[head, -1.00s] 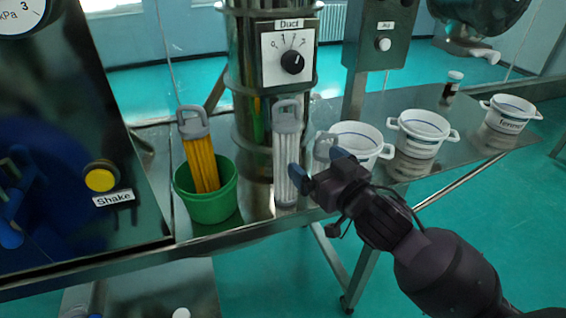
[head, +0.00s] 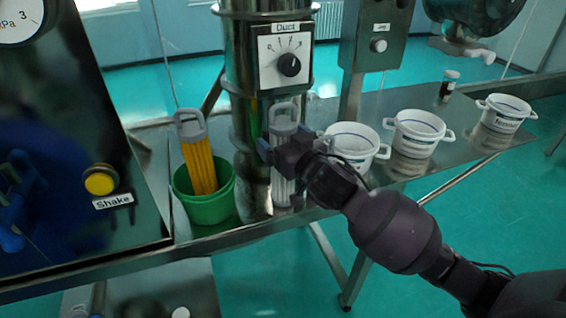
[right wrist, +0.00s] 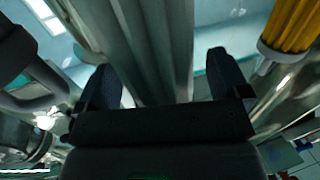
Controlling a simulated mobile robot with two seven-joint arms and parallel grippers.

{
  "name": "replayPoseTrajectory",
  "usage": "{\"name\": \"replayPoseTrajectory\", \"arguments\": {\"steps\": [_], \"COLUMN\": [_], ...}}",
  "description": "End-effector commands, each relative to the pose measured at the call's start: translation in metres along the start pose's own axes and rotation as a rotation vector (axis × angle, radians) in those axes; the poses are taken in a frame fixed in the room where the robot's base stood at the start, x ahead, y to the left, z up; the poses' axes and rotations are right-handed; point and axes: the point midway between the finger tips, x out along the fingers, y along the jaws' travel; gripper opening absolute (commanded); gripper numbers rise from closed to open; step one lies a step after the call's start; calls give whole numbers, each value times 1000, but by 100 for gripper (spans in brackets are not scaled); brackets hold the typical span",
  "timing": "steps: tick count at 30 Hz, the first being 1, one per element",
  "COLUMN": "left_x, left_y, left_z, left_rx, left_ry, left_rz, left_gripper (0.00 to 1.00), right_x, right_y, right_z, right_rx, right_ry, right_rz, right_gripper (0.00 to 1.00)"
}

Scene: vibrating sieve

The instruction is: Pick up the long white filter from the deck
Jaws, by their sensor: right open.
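The long white filter (head: 283,192) stands upright on the steel deck in front of the duct, with its grey loop handle (head: 284,114) at the top. My right gripper (head: 283,146) is at its upper part, just below the handle, and covers part of the body in the head view. In the right wrist view, the pale ribbed filter body (right wrist: 155,50) runs between the two spread blue-tipped fingers of the right gripper (right wrist: 164,85). Gaps show on both sides, wider on the right. My left gripper is not in view.
A green bucket (head: 206,205) holding a yellow filter (head: 200,165) stands just left. The metal duct (head: 243,100) is close behind the white filter.

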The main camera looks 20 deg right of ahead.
Motion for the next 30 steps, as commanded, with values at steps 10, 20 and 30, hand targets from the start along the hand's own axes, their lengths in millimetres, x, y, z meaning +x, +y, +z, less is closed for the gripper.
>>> {"name": "replayPoseTrajectory", "arguments": {"steps": [10,20,30], "left_x": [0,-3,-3], "left_y": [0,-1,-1], "left_z": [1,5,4], "left_rx": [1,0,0], "left_ry": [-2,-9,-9], "left_rz": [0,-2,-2], "left_gripper": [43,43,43], "right_x": [1,0,1], "right_y": [0,0,0], "right_z": [1,1,-5], "right_rx": [0,0,0], "right_ry": [-1,-1,1], "right_rz": [0,0,1], "right_gripper": [76,25,23]}}
